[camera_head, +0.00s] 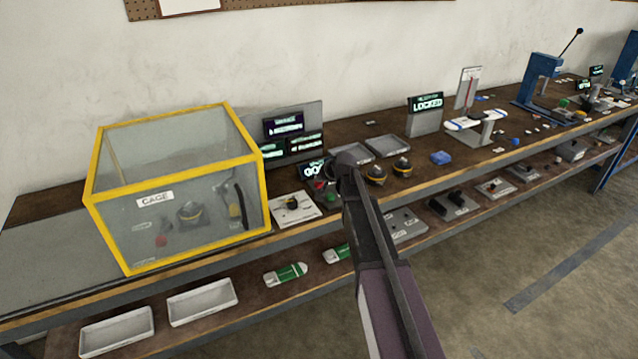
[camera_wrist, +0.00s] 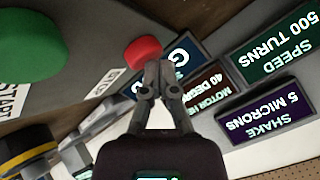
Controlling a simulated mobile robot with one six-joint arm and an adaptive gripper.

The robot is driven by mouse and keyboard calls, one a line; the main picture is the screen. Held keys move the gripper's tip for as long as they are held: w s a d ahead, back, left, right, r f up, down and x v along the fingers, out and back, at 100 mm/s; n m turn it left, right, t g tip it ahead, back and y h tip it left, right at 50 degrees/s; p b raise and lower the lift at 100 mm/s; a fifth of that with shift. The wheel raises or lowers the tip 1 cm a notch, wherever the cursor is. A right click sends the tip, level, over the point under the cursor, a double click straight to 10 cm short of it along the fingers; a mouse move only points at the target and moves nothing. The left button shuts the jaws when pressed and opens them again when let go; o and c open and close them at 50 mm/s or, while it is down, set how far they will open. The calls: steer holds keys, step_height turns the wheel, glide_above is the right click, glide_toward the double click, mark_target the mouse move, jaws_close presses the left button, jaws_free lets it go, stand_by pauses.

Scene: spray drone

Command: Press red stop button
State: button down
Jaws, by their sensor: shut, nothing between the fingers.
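The red stop button (camera_wrist: 141,50) is a round cap on a grey control box. It shows in the wrist view, just above and left of my fingertips. My gripper (camera_wrist: 158,72) is shut and empty. Its tips overlap the button's lower right edge in the picture; I cannot tell whether they touch it. The larger green start button (camera_wrist: 28,45) is at the left of the same box. In the head view the red button (camera_head: 320,185) is small, left of my gripper (camera_head: 347,161), and the arm hides part of the box.
Lit displays (camera_wrist: 272,45) stand beyond the fingers. In the head view a yellow-framed cage (camera_head: 262,178) stands left of the box on the bench. A black knob on a pale plate (camera_head: 292,215) lies between them. Trays and black-yellow parts (camera_head: 376,174) are to the right.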

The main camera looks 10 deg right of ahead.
steer(key=shift+f, duration=0.15)
steer(key=shift+r, duration=0.2)
stand_by(0.4)
steer(key=shift+r+p, duration=0.75)
steer(key=shift+p, duration=0.1)
steer(key=shift+r, duration=0.1)
steer(key=shift+r+p, duration=2.4)
steer(key=shift+p, duration=0.1)
steer(key=s+f+n+g+h, duration=0.1)
steer(key=s+g, duration=0.1)
steer(key=s, duration=1)
steer(key=s+d+f+n+g+h, duration=0.1)
steer(key=s+f+g, duration=0.1)
steer(key=s, duration=1)
steer(key=s+d+f+n+g+h, duration=0.1)
steer(key=s+g, duration=0.3)
steer(key=s, duration=0.8)
steer(key=shift+s+d+f+n+h, duration=0.2)
steer(key=shift+s+f+n+h, duration=0.2)
steer(key=shift+f+n, duration=0.2)
